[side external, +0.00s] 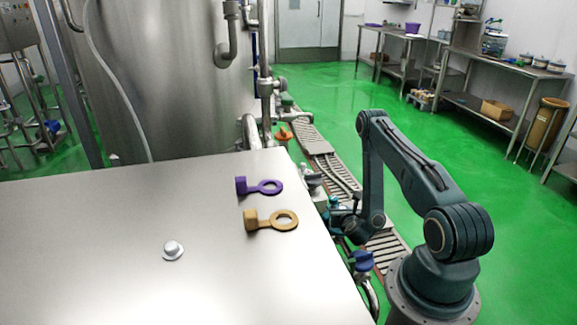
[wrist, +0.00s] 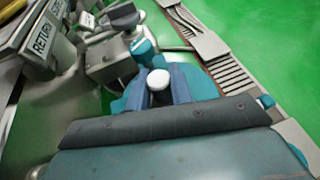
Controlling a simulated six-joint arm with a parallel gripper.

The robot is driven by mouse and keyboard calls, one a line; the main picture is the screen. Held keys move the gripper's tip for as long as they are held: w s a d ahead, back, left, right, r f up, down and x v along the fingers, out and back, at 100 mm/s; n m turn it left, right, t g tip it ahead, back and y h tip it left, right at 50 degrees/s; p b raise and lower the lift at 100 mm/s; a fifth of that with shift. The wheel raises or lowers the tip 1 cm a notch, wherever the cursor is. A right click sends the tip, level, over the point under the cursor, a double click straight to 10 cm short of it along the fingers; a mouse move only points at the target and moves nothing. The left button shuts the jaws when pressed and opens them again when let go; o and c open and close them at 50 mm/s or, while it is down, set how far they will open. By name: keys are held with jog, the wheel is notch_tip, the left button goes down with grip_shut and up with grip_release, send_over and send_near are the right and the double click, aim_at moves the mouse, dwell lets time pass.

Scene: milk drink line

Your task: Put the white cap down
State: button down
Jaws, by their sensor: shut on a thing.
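In the wrist view, a white, round-topped cap (wrist: 159,80) sits between the two blue fingers of my gripper (wrist: 160,88). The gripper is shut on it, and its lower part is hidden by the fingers. In the side view, my gripper (side external: 338,218) is just past the right edge of the steel table (side external: 90,220), among the line fittings. The held cap cannot be made out clearly there. Another small white cap-like piece (side external: 172,249) with a flat flange stands on the table's front middle, apart from my gripper.
A purple ringed piece (side external: 262,187) and a tan ringed piece (side external: 270,221) lie near the table's right edge. Valves with blue handles (side external: 361,260) and a conveyor (side external: 388,248) crowd that side. The table's left part is clear. A grey RETURN sign (wrist: 40,42) shows in the wrist view.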

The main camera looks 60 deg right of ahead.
jog(key=shift+f, duration=0.1)
jog(key=c, duration=1.3)
grip_release()
jog(key=shift+o, duration=0.2)
jog(key=shift+w, duration=0.15)
jog(key=shift+a+r, duration=0.1)
jog(key=shift+r, duration=0.1)
jog(key=v, duration=0.7)
jog(key=shift+s, duration=0.3)
jog(key=shift+r, duration=0.1)
